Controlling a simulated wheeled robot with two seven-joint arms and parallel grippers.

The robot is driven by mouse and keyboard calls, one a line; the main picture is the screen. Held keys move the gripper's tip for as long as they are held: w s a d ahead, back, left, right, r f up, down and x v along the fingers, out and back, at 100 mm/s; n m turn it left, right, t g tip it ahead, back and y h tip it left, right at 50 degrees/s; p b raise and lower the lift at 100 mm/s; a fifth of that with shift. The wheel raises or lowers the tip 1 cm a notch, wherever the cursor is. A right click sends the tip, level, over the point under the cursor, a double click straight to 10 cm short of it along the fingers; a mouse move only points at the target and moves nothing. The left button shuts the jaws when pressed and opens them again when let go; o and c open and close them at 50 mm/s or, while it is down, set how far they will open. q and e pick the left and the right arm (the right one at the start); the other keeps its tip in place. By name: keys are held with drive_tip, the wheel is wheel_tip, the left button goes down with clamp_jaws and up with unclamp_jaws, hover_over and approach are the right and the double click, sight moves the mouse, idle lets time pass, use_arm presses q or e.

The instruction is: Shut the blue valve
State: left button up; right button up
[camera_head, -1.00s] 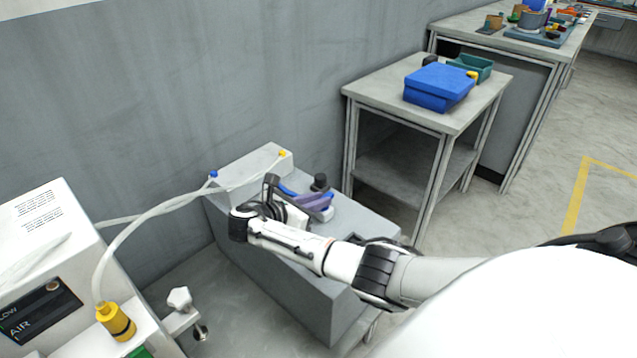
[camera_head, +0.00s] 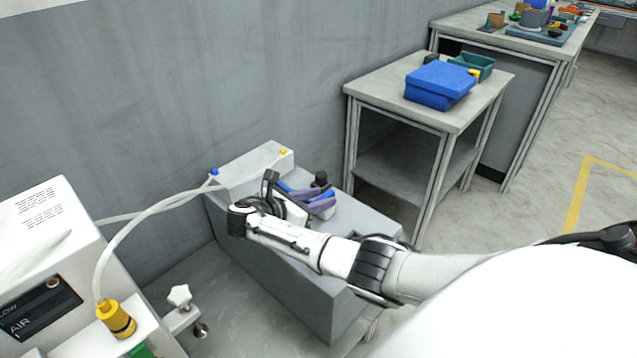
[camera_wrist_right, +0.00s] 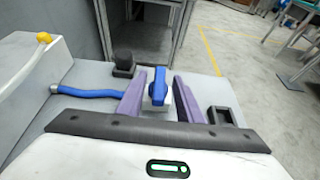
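The blue valve is a blue lever handle (camera_wrist_right: 158,86) on a small white body, on top of the grey bench unit (camera_head: 345,296). A blue hose (camera_wrist_right: 90,92) runs to it from the left in the right wrist view. My right gripper (camera_wrist_right: 163,88) has its two purple fingers apart, one on each side of the handle. The handle stands upright in that view, with a gap to the right finger; contact with the left finger is unclear. In the head view the right gripper (camera_head: 312,202) partly hides the valve. My left gripper is not in view.
A black knob (camera_wrist_right: 123,62) stands left of the fingers and a black block (camera_wrist_right: 221,116) right of them. A white block with blue (camera_head: 214,171) and yellow (camera_head: 283,152) fittings is behind. A side table (camera_head: 390,83) with a blue box (camera_head: 440,82) stands to the right.

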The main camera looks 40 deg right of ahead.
drive_tip(key=p+v, duration=0.1)
drive_tip(key=v, duration=0.9)
drive_tip(key=shift+a+p, duration=0.15)
drive_tip(key=shift+p, duration=0.2)
